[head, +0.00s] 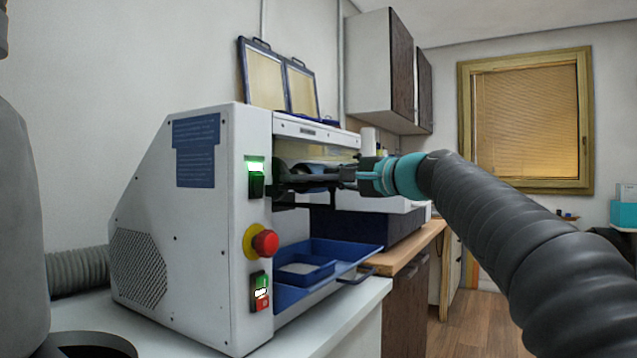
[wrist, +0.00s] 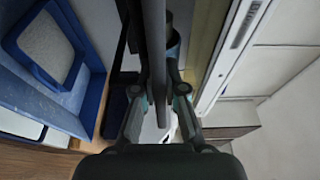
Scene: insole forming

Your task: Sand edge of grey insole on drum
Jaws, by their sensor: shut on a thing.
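My gripper (head: 350,176) reaches from the right into the opening of the white sanding machine (head: 190,230). It is shut on the grey insole (head: 308,184), which looks like a thin dark strip extending left into the opening. In the wrist view the insole (wrist: 156,50) is seen edge-on, upright between the two fingers of my gripper (wrist: 158,95). The drum is mostly hidden behind the insole and the fingers; I cannot tell whether the insole's edge touches it.
A blue tray (head: 350,256) sits low on the machine's front, below the gripper; it also shows in the wrist view (wrist: 88,112). A red stop button (head: 265,243) and a lit green switch (head: 256,178) are on the machine's side. A wooden counter (head: 415,250) stands behind.

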